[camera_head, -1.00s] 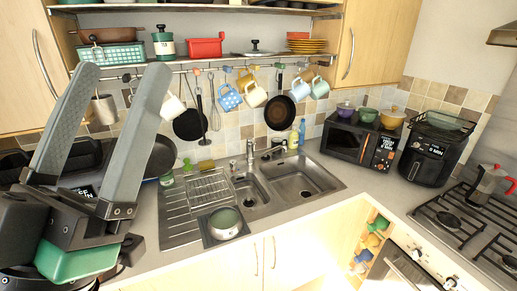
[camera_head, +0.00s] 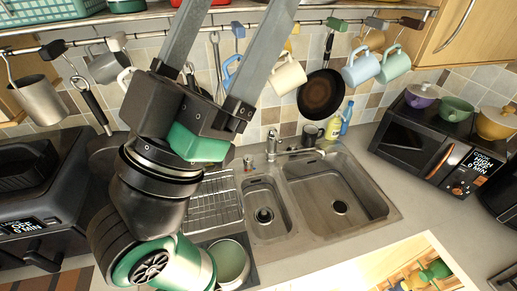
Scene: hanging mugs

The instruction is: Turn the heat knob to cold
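The microwave (camera_head: 405,145) stands on the counter at the right, its front facing me at an angle. Its control panel (camera_head: 468,178) has an orange arc and white lettering; I cannot make out a heat knob clearly. At the left a dark appliance (camera_head: 75,190) carries a lit panel (camera_head: 22,226) with small lettering. My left gripper (camera_head: 232,22) is in the left-middle foreground, pointing up, with its two long grey fingers apart and nothing seen between them. Its tips are cut off by the top edge. It is well away from the microwave panel. My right gripper is not seen.
Mugs (camera_head: 287,76) and pans (camera_head: 325,92) hang from a rail along the tiled wall. A double sink (camera_head: 340,190) with a faucet (camera_head: 272,145) lies in the middle. Pots (camera_head: 455,108) stand on the microwave. The counter (camera_head: 410,225) before the microwave is clear.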

